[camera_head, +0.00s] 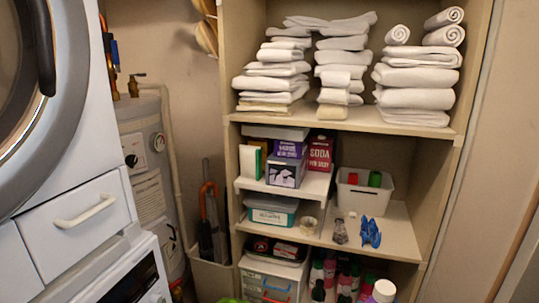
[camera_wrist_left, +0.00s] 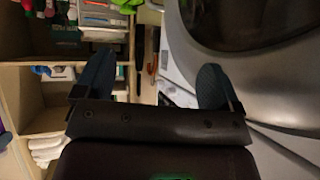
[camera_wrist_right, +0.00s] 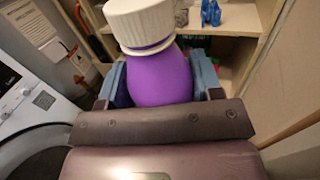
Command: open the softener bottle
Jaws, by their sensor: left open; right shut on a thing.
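The softener bottle (camera_wrist_right: 160,80) is purple with a ribbed white cap (camera_wrist_right: 138,22), which sits on its neck in the right wrist view. My right gripper (camera_wrist_right: 161,76) is shut on the bottle's body, one finger on each side below the cap. The bottle's lower part is hidden behind the gripper. In the head view the white cap (camera_head: 384,290) shows at the bottom edge. My left gripper (camera_wrist_left: 153,82) is open and empty in the left wrist view, with its fingers wide apart and away from the bottle. Neither gripper shows in the head view.
A wooden shelf unit (camera_head: 454,148) holds folded white towels (camera_head: 415,88), boxes, a white basket (camera_head: 362,196) and several bottles on its lowest visible shelf. A washer and dryer stack (camera_head: 75,120) stands left. Free shelf board lies right of the blue item (camera_head: 370,232).

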